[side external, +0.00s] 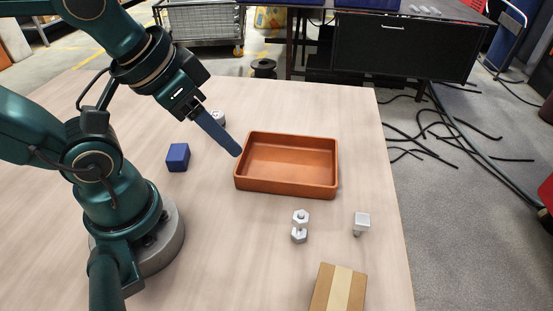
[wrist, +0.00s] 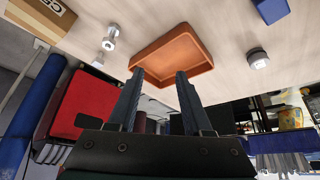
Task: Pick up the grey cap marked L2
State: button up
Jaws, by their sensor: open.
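A small round grey piece, which may be the cap, stands on the table behind my gripper in the side view (side external: 218,117). It also shows in the wrist view (wrist: 258,61), right of the tray. No L2 marking is readable on it. My gripper (side external: 238,153) is above the table, its fingertips by the left wall of the orange tray in the side view. In the wrist view my gripper (wrist: 158,74) has its two fingers apart with nothing between them. The fingers overlap in the side view.
The empty orange tray (side external: 242,183) sits mid-table. A blue cube (side external: 178,157) is left of it. A hex-ended grey piece (side external: 300,226) and a square-headed grey piece (side external: 361,222) stand in front. A cardboard box (side external: 338,290) is at the front edge.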

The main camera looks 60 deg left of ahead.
jog(key=o, duration=0.7)
jog(key=w+a+r+m+y, duration=0.1)
jog(key=w+a+r+m, duration=0.15)
jog(key=w+a, duration=0.5)
jog(key=n+g, duration=0.3)
send_near(215, 114)
jog(key=w+d, duration=0.4)
jog(key=w, duration=0.1)
jog(key=shift+n+g+h, duration=0.4)
jog(key=shift+n+g, duration=0.2)
jog(key=shift+n, duration=0.25)
jog(key=s+a+f, duration=0.2)
jog(key=a+f, duration=0.1)
jog(key=s+a+f, duration=0.1)
jog(key=f, duration=0.1)
jog(key=shift+s+a+f, duration=0.2)
jog(key=shift+a, duration=0.15)
jog(key=shift+w+f, duration=0.15)
jog(key=shift+f, duration=1.1)
jog(key=shift+w+f, duration=0.1)
jog(key=shift+f, duration=1.1)
